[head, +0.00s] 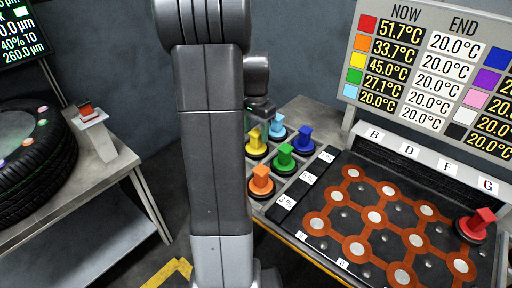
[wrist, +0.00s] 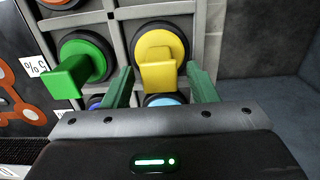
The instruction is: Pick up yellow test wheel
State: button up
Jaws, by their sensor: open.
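The yellow test wheel (wrist: 160,48) has a black rim and a raised yellow handle, and sits in a grid slot. In the wrist view my gripper (wrist: 160,82) is open, with its two green fingers on either side of the yellow handle. I cannot tell whether a finger touches it. In the head view the yellow wheel (head: 256,141) shows to the right of my arm column, partly hidden by it. My gripper (head: 262,112) is just above the wheels there, its fingers mostly hidden.
Green (head: 284,157), blue (head: 303,140), light-blue (head: 277,127) and orange (head: 261,182) wheels stand close around. A red wheel (head: 476,226) is on the dark board (head: 402,252) at right. A temperature screen (head: 430,75) stands behind. A tyre (head: 40,160) lies on the left table.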

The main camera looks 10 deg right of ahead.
notch_tip(320, 180, down, 4)
jog(key=shift+r, duration=0.25)
jog(key=shift+c, duration=0.2)
grip_shut()
jog(key=shift+r, duration=0.1)
